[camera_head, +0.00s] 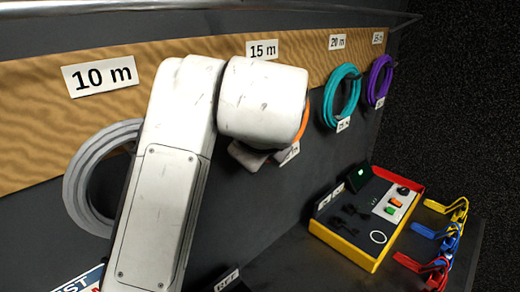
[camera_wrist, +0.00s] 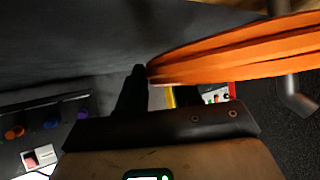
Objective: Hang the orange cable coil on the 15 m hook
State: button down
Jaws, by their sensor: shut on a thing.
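The orange cable coil (camera_head: 303,124) is mostly hidden behind my white arm in the head view; only a thin edge and its length tag (camera_head: 290,154) show. In the wrist view the coil (camera_wrist: 240,52) fills the upper right as thick orange loops, its left end at the black fingertip. My gripper (camera_head: 250,156) is shut on the coil, below the "15 m" label (camera_head: 264,49) on the wall. The 15 m hook is hidden in the head view. A grey peg (camera_wrist: 295,98) shows beside the coil in the wrist view; I cannot tell whether the coil is on it.
A grey coil (camera_head: 80,182) hangs under the "10 m" label (camera_head: 98,75). A teal coil (camera_head: 329,98) and a purple coil (camera_head: 371,82) hang to the right. Below stand a yellow-and-red edged control box (camera_head: 345,245) and several coloured holders (camera_head: 445,225) on the desk.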

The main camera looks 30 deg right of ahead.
dwell(0.3)
jog(key=c, duration=0.7)
grip_release()
jog(key=v, duration=1.1)
jog(key=shift+b, duration=0.45)
